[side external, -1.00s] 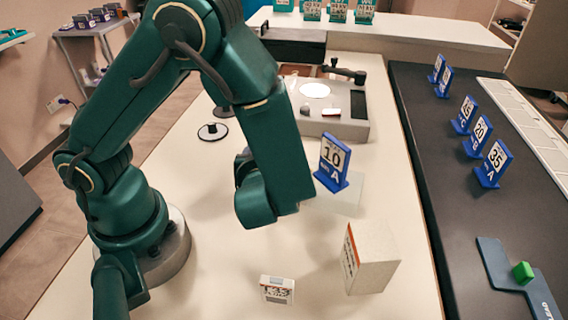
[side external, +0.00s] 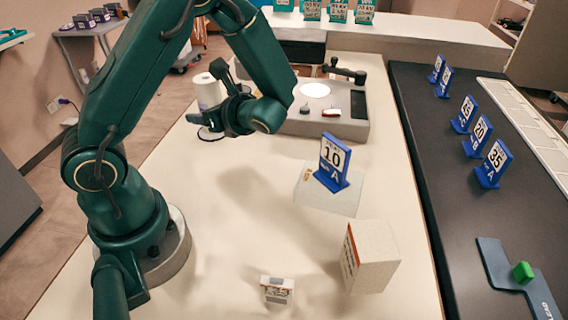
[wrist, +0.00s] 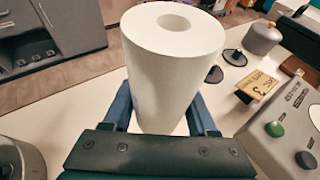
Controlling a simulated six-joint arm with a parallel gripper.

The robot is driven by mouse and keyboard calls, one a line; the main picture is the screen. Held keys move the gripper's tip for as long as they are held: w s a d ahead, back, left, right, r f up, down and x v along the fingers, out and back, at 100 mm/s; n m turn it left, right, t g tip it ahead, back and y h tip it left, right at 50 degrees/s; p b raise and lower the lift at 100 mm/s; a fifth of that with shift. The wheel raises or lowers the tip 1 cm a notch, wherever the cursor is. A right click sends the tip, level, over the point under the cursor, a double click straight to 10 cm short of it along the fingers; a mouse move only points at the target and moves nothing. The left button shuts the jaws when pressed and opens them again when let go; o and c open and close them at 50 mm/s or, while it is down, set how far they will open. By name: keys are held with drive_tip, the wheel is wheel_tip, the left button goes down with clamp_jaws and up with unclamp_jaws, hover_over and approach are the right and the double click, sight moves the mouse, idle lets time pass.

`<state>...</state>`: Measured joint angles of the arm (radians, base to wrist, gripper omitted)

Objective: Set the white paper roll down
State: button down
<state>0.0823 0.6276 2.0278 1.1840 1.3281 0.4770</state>
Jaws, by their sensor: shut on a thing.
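The white paper roll (wrist: 172,65) stands upright between the two blue fingers of my gripper (wrist: 160,115) in the wrist view. The gripper is shut on it, with the fingers low on its sides. In the side view the roll (side external: 207,90) shows behind my gripper (side external: 222,108), over the left part of the cream table (side external: 215,215). A dark round disc (side external: 210,135) shows just below it. The roll's lower end is hidden by the gripper, so I cannot tell whether it touches the table.
A grey device (side external: 330,125) with a lit round plate stands right of the roll. A white block (side external: 330,193) bears a blue "10 A" sign (side external: 333,160). A white box (side external: 370,257) and a small carton (side external: 277,290) stand at the front. The table's middle left is clear.

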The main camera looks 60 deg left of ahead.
sight(172, 153)
drive_tip(key=s+a+n+g+h, duration=0.2)
drive_tip(key=s+a+n+g, duration=0.3)
drive_tip(key=s+a, duration=0.25)
drive_tip(key=shift+g, duration=0.3)
drive_tip(key=shift+s+d+f, duration=0.1)
drive_tip(key=shift+f, duration=1.35)
drive_tip(key=shift+s+d+f, duration=0.1)
drive_tip(key=shift+d+f, duration=0.05)
drive_tip(key=shift+f, duration=1.3)
drive_tip(key=shift+s+d+f, duration=0.1)
drive_tip(key=shift+f, duration=1.35)
drive_tip(key=shift+c, duration=1)
unclamp_jaws()
drive_tip(key=shift+f, duration=0.15)
